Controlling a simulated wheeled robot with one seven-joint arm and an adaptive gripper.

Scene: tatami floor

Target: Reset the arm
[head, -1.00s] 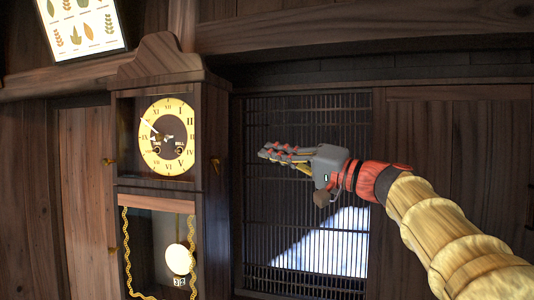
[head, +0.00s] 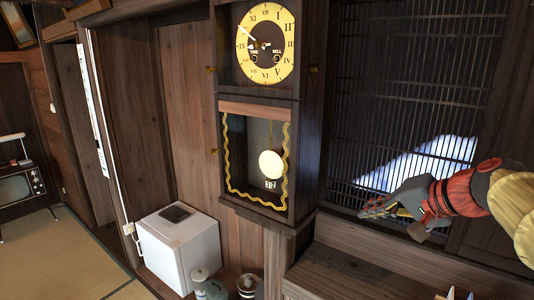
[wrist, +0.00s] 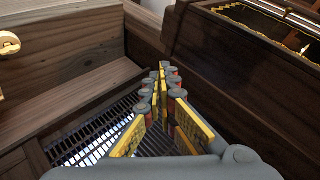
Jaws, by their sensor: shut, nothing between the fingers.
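My gripper (head: 385,208) is at the right of the head view, with my arm coming in from the right edge. It is in front of the lower part of the dark slatted window, to the right of the wall clock. In the wrist view my gripper (wrist: 160,75) shows its fingers drawn together at the tips, shut with nothing between them. The pendulum clock (head: 311,140) hangs on the wall left of my gripper and apart from it in the head view.
The slatted window (head: 410,80) has a bright patch low down. A wooden ledge (head: 350,265) lies below my gripper. A white box-like appliance (head: 190,250) stands on the floor at lower left, with several jars beside it. An old television (head: 20,187) is at far left. Tatami floor (head: 60,260) is open there.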

